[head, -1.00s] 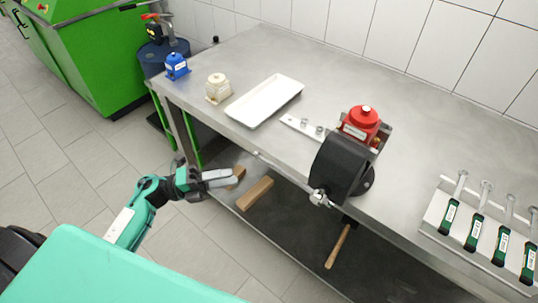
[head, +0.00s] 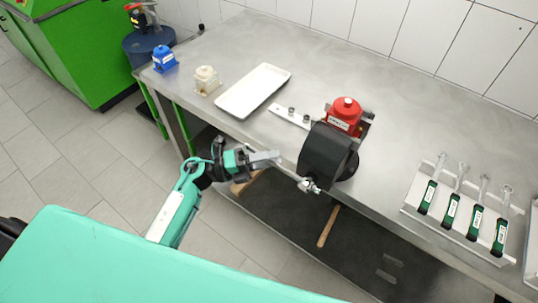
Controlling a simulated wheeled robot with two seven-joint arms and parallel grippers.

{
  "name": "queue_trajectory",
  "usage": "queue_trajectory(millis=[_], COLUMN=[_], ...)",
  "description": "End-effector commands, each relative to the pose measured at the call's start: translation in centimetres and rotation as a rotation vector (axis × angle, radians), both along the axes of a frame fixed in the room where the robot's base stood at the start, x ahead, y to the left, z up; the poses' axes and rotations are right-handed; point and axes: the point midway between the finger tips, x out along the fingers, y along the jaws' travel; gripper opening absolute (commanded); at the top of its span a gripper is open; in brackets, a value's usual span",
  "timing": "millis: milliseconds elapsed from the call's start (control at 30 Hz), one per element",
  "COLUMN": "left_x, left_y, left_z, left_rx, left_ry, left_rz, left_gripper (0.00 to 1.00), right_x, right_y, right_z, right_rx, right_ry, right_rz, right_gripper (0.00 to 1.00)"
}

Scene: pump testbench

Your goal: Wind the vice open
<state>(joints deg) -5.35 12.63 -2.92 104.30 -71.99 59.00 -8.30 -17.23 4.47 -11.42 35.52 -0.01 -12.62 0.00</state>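The black vice (head: 327,152) is mounted at the front edge of the steel bench. The red pump (head: 343,117) sits at its back side, by the jaws; I cannot tell how tightly it is held. The vice's metal screw end (head: 309,185) points out over the bench's front edge. My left gripper (head: 277,158) is in front of the bench edge, a little left of the screw end and apart from it. Its fingers hold nothing that I can see, and their gap is unclear from this angle. My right gripper is out of view.
On the bench are a flat metal strip (head: 287,116), a white tray (head: 253,91), a beige pump (head: 206,80) and a blue pump (head: 164,58). At right, a rack (head: 413,201) holds several green-handled tools. A wooden handle (head: 328,227) shows below the vice.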

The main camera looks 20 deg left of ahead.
Motion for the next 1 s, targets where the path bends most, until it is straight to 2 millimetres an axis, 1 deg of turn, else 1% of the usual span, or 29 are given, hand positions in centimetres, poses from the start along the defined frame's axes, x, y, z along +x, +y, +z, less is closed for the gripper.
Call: queue_trajectory(millis=[267,300,433,767,867,1000], left_x=[0.1,0.1,0.1,0.0,0.0,0.0], left_y=[-0.1,-0.1,-0.1,-0.1,-0.1,-0.1], left_z=[0.0,0.0,0.0,-0.3,-0.7,-1.7], left_rx=[0.000,0.000,0.000,-0.008,-0.029,-0.085], left_ry=[0.000,0.000,0.000,0.003,0.012,0.033], left_rz=[0.000,0.000,0.000,0.001,0.000,0.001], left_gripper=[0.33,0.25,0.00,0.00,0.00,0.00], right_x=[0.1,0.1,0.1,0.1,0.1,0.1], right_y=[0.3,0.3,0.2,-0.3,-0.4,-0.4], right_z=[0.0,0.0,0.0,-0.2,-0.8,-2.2], right_rx=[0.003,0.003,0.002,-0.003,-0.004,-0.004], right_ry=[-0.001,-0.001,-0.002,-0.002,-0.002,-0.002], right_rz=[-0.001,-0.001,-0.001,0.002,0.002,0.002], right_gripper=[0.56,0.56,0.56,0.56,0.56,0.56])
